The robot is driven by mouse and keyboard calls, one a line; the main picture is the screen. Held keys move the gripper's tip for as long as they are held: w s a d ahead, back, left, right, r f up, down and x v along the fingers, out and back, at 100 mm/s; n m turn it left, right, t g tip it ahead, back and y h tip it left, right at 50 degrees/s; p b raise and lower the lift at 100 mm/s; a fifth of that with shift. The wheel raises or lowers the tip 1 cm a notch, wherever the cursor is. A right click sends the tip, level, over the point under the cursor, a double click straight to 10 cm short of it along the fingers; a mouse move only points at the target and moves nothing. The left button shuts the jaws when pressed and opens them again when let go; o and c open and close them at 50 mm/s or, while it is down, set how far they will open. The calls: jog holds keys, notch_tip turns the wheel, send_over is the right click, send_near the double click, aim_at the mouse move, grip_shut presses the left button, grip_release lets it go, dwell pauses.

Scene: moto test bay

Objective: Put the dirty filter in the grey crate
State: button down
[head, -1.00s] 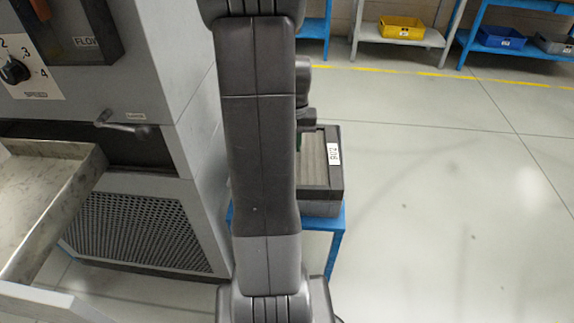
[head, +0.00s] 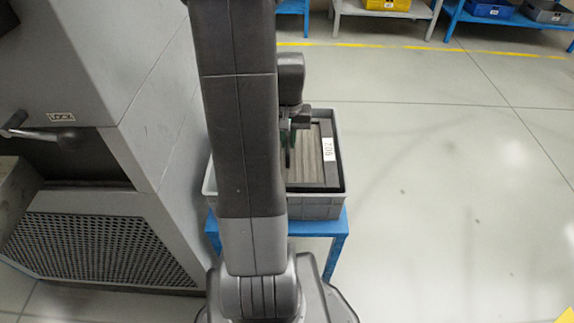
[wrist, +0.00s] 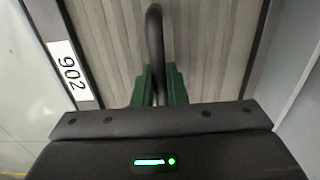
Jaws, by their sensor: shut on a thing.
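The dirty filter (head: 310,168) is a dark-framed panel with grey-brown pleats and a white 902 label. In the head view it shows within the rim of the grey crate (head: 318,208); I cannot tell whether it touches the bottom. My gripper (head: 287,150) is above it, partly hidden by my arm. In the wrist view, the green fingers of my gripper (wrist: 159,86) are shut on the dark loop handle of the filter (wrist: 108,38). A pale grey crate wall (wrist: 290,70) shows beside the filter there. My arm hides the crate's left part in the head view.
The crate stands on a blue stand (head: 335,240). A grey machine (head: 165,120) with a lever and a perforated panel stands close on the left. Shelves with yellow (head: 388,4) and blue bins are at the back. The floor to the right is clear.

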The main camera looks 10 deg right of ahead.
notch_tip(320, 180, down, 9)
jog(key=shift+f+b, duration=0.1)
jog(key=shift+b, duration=1.05)
jog(key=shift+f, duration=0.1)
jog(key=c, duration=1.5)
grip_release()
jog(key=shift+o, duration=0.2)
notch_tip(320, 180, up, 12)
jog(key=p, duration=0.3)
jog(key=shift+p, duration=0.3)
